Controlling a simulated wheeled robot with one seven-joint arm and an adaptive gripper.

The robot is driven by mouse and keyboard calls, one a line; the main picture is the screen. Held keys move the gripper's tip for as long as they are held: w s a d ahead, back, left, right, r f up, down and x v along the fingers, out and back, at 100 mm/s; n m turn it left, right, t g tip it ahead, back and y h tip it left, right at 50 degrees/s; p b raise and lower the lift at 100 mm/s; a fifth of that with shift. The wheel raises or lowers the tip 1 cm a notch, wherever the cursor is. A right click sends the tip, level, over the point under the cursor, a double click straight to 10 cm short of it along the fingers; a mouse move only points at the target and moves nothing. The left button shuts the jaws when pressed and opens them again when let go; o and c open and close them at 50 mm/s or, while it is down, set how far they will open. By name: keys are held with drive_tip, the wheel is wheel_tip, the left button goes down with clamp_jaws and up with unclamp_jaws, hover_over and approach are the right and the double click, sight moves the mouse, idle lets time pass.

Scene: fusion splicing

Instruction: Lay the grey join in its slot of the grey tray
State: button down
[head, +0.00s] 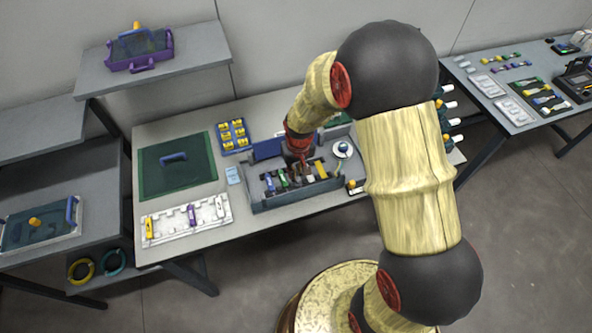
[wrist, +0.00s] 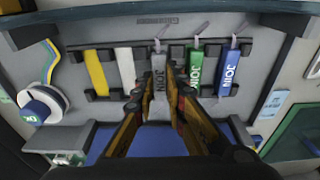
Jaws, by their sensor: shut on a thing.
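The grey join (wrist: 159,72) is between the fingers of my gripper (wrist: 161,94), which is shut on it. In the head view my gripper (head: 296,163) is over the grey tray (head: 275,204), and the grey join is hard to make out there.
A yellow join (wrist: 95,72) and a blue join (wrist: 229,70) lie at the outer places of the row. A reel (wrist: 46,106) sits at one end of the tray. A white rack (head: 186,222) and a green mat (head: 163,179) are left on the table.

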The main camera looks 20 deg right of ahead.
drive_tip(key=shift+f, duration=0.2)
drive_tip(key=c, duration=1.8)
unclamp_jaws()
drive_tip(key=shift+r, duration=0.1)
wheel_tip(320, 180, up, 13)
drive_tip(key=s+p, duration=0.1)
drive_tip(key=p, duration=0.3)
wheel_tip(320, 180, up, 14)
drive_tip(key=f+t, duration=0.1)
drive_tip(key=t, duration=0.1)
hover_over(297, 177)
drive_tip(key=s, duration=0.6)
drive_tip(key=s+r, duration=0.3)
drive_tip(key=s, duration=0.2)
drive_tip(key=s+r+t, duration=0.1)
drive_tip(key=s+r, duration=0.2)
drive_tip(key=s, duration=0.1)
drive_tip(key=s+r+t, duration=0.1)
drive_tip(key=s+r, duration=0.3)
drive_tip(key=s, duration=0.1)
drive_tip(key=shift+s+r, duration=0.1)
drive_tip(key=shift+s, duration=0.25)
